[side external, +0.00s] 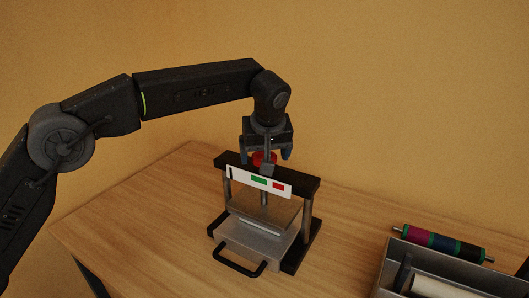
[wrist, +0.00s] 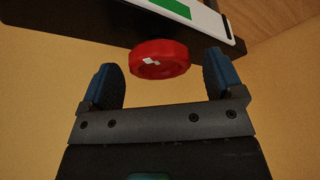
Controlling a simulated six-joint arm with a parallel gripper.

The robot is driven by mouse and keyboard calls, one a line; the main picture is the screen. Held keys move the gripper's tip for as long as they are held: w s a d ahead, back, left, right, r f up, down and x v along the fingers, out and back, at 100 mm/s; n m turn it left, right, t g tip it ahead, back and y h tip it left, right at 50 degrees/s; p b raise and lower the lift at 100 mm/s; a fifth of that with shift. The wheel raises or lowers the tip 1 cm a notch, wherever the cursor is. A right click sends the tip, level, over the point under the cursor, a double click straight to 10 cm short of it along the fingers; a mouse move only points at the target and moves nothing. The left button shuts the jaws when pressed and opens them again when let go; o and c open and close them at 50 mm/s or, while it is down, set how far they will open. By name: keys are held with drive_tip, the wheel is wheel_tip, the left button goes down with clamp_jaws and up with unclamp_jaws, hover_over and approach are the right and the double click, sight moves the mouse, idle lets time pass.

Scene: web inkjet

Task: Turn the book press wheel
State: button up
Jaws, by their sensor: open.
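The book press (side external: 265,212) stands upright on the wooden table, with a black top beam, metal posts and a black front handle. Its red wheel (side external: 263,158) sits on top of the beam, partly hidden behind my gripper in the side view. In the wrist view the red wheel (wrist: 159,59) shows a white mark on its face. My gripper (side external: 267,158) points down above the press. Its blue-backed fingers (wrist: 163,78) are open, one to each side of the wheel, with gaps showing between them and the wheel.
A white label strip (side external: 258,181) with green and red patches is on the beam's front. A grey metal tray (side external: 388,268) holding a pale roll (side external: 435,287) stands at the right. A roller with coloured bands (side external: 443,243) lies behind it. The table left of the press is clear.

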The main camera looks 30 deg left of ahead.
drive_tip(key=shift+f, duration=0.1)
drive_tip(key=c, duration=0.9)
drive_tip(key=m+h, duration=0.1)
drive_tip(key=m, duration=0.2)
drive_tip(key=m+t+h, duration=0.1)
drive_tip(key=m, duration=0.2)
drive_tip(key=shift+a+m, duration=0.2)
drive_tip(key=shift+m, duration=0.1)
drive_tip(key=m+h, duration=0.1)
drive_tip(key=m, duration=0.2)
drive_tip(key=shift+a+h, duration=0.1)
drive_tip(key=shift+h, duration=0.2)
drive_tip(key=shift+m+g+h, duration=0.3)
drive_tip(key=shift+m+h, duration=0.3)
drive_tip(key=shift+m, duration=1.4)
